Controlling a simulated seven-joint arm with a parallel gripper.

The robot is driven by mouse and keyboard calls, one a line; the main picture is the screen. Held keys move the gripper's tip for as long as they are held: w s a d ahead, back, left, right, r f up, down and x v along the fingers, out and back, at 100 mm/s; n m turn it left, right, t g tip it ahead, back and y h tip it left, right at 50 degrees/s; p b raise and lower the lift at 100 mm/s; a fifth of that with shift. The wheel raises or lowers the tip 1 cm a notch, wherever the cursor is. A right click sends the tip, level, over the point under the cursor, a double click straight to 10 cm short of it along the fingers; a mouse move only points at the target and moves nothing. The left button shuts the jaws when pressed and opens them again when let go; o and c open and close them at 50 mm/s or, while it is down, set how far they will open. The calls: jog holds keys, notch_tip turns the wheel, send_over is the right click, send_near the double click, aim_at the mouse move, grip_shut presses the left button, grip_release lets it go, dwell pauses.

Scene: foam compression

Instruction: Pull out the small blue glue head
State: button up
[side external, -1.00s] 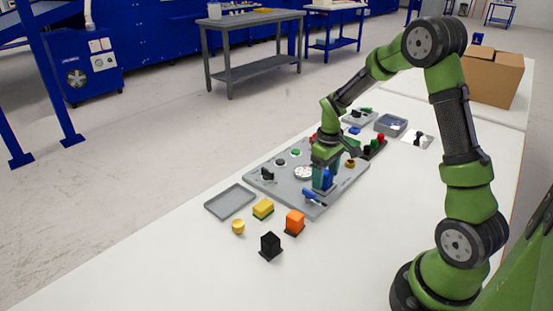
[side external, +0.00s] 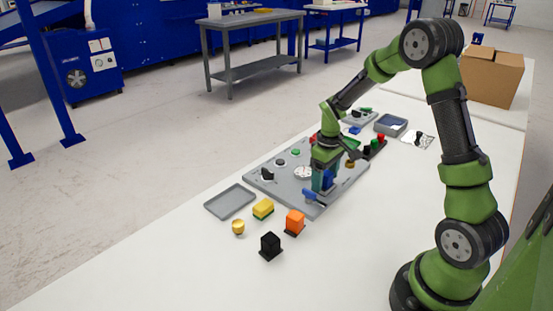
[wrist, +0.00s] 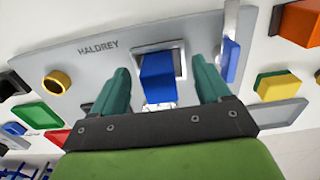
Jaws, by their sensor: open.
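A small blue block (wrist: 157,76), which looks like the blue glue head, stands in a square silver-rimmed socket on the grey board (wrist: 110,65). It also shows beside my fingers in the side view (side external: 328,179). My gripper (wrist: 160,66) is open, with one teal finger on each side of the block. Gaps show between the block and both fingers in the wrist view. In the side view, my gripper (side external: 321,180) is low over the near right part of the board and partly hides the block.
A blue-handled tool (wrist: 231,60) lies just right of the right finger. A yellow ring (wrist: 57,82) and green piece (wrist: 37,115) are left. An empty grey tray (side external: 230,201), yellow-green block (side external: 263,208), orange block (side external: 294,222) and black block (side external: 270,245) stand off the board.

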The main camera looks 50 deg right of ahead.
aim_at(325, 172)
grip_shut()
jog(key=shift+r, duration=3.05)
